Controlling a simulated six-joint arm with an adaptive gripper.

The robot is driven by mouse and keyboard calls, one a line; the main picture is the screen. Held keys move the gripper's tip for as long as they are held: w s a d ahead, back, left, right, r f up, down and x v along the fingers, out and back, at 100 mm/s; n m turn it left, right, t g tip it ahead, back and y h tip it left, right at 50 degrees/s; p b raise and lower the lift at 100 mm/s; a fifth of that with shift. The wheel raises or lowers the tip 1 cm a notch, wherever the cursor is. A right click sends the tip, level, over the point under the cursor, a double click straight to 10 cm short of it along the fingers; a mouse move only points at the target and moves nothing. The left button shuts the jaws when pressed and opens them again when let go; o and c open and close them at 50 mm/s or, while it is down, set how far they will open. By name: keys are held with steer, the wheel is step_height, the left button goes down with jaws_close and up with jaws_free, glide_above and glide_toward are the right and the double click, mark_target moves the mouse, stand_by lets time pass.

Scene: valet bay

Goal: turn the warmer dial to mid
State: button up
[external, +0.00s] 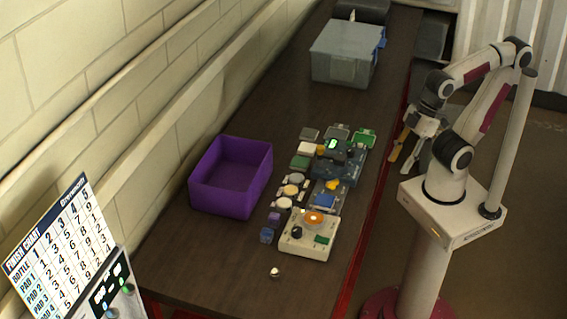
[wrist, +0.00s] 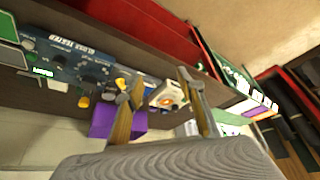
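A white box (external: 307,249), which looks like the warmer, sits near the front of the dark table. It has an orange disc (external: 314,217) on top, a dark round dial (external: 297,232) and a small green patch. The dial's pointer setting is too small to read. In the wrist view the white box (wrist: 166,96) shows small between my fingers, farther off, with its dial not clear. My gripper (external: 405,146) is open and empty, beyond the table's right edge and away from the box. Its two fingers stand apart in the wrist view (wrist: 163,108).
A blue gloss tester (external: 350,168) with a lit green display stands behind the white box, among several small pads and blocks. A purple bin (external: 231,186) is to the left, a grey bin (external: 341,58) at the back. A chart (external: 62,240) stands front left.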

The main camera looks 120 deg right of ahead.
steer(key=w+f, duration=0.2)
steer(key=w, duration=0.6)
steer(key=w+f+n+g+y, duration=0.1)
steer(key=w+f, duration=0.1)
steer(key=w, duration=0.7)
steer(key=w+f+n+g, duration=0.1)
steer(key=w+f, duration=0.1)
steer(key=w, duration=0.7)
steer(key=shift+w+d+f, duration=0.1)
steer(key=shift+d+f, duration=0.15)
steer(key=shift+d, duration=0.15)
steer(key=n, duration=0.1)
glide_toward(297, 229)
steer(key=shift+t+y, duration=0.3)
steer(key=s+f, duration=0.3)
steer(key=shift+s+d, duration=0.1)
steer(key=shift+d, duration=0.2)
steer(key=shift+w+a+r+n+t, duration=0.1)
steer(key=shift+w+r+n+t, duration=0.3)
steer(key=shift+w+r+n, duration=0.6)
steer(key=shift+w+f, duration=0.15)
steer(key=shift+x, duration=3.8)
steer(key=c, duration=1.1)
